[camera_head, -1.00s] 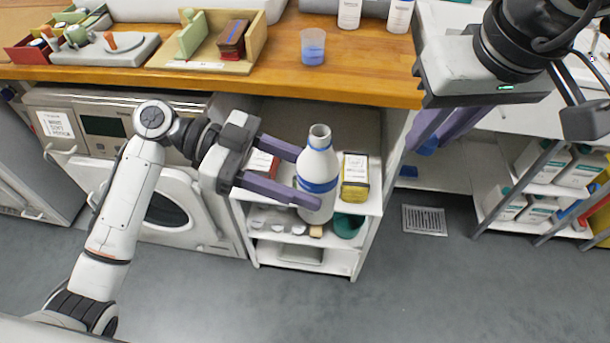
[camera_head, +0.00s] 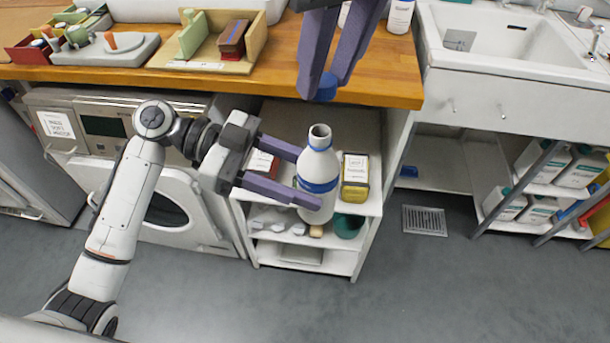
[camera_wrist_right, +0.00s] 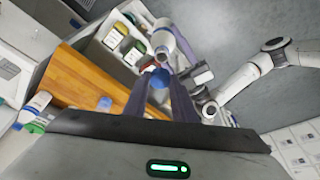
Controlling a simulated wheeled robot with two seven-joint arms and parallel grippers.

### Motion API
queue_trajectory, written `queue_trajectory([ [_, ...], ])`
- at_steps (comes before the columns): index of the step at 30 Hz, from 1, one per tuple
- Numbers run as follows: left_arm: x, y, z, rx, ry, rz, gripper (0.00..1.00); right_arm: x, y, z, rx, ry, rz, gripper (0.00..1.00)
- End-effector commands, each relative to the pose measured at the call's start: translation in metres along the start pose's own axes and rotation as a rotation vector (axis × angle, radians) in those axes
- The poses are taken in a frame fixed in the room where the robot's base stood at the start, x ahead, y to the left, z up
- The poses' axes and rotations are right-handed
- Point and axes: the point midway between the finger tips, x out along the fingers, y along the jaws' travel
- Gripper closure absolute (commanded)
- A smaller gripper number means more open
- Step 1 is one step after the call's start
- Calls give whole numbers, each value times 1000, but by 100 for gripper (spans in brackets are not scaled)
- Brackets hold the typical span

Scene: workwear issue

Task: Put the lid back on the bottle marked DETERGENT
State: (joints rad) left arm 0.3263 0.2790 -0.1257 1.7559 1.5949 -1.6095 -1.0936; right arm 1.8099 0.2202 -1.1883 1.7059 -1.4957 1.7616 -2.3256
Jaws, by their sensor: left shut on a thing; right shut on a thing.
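A white bottle with a blue band (camera_head: 318,166) is held upright, its open neck bare, in front of the shelf unit. Its marking cannot be read. My left gripper (camera_head: 309,176) is shut on its body. My right gripper (camera_head: 322,80) is shut on a round blue lid (camera_head: 326,88), above and apart from the bottle's neck. In the right wrist view the lid (camera_wrist_right: 159,77) sits between the fingertips, and the bottle (camera_wrist_right: 170,42) is beyond it, with a gap.
The wooden counter (camera_head: 385,82) lies behind the lid. The shelf unit (camera_head: 262,240) below holds a yellow-and-black container (camera_head: 355,178) and a green container (camera_head: 348,226). A white sink (camera_head: 510,40) is at the right.

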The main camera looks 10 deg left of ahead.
Motion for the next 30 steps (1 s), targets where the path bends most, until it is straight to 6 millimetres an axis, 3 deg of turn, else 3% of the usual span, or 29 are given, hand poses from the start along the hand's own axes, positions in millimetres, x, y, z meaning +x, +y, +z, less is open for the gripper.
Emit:
queue_trajectory([
  [16,0,0,-1,2,2,0,94,37,0,12,2,-1,0,96],
  [30,0,0,-1,1,2,0,94,37,0,13,4,0,-5,96],
])
